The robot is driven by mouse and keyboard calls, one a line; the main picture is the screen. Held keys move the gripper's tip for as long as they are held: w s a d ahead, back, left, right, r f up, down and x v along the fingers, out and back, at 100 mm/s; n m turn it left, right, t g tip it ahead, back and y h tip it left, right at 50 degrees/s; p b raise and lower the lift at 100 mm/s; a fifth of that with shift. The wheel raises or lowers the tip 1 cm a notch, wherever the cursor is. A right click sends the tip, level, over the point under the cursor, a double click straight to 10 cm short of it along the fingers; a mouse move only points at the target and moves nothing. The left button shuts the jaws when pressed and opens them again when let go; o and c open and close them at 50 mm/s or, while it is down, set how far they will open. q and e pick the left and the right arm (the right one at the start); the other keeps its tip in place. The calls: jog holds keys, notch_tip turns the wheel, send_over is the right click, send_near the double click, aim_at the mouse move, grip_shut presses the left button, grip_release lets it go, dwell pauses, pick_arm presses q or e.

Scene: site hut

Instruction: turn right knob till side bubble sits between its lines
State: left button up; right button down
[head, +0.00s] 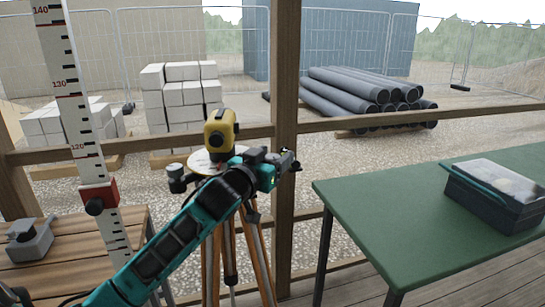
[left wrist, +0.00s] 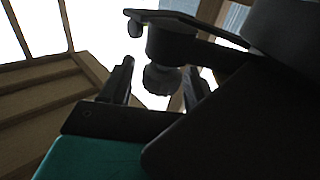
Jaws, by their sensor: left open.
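A yellow levelling instrument (head: 220,130) sits on a pale round plate (head: 200,162) on a wooden tripod (head: 265,262). A dark-sided knob (head: 176,179) shows at the plate's left; my arm hides the plate's right side. My left gripper (head: 286,159) is just right of the instrument. In the left wrist view, a dark ridged knob (left wrist: 162,81) hangs under a flat plate. It shows between the two spread fingers of my left gripper (left wrist: 160,72), with gaps visible on both sides. I cannot make out the side bubble or its lines. My right gripper is not in view.
A measuring staff (head: 72,85) with a red clamp (head: 98,197) stands at left, by a wooden bench (head: 75,245). A wooden post (head: 284,90) rises close behind my left gripper. A green table (head: 400,225) with a dark case (head: 495,205) is at right.

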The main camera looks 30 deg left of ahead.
pick_arm(q)
jog(key=shift+c, duration=0.3)
jog(key=c, duration=0.9)
jog(key=shift+o, duration=0.2)
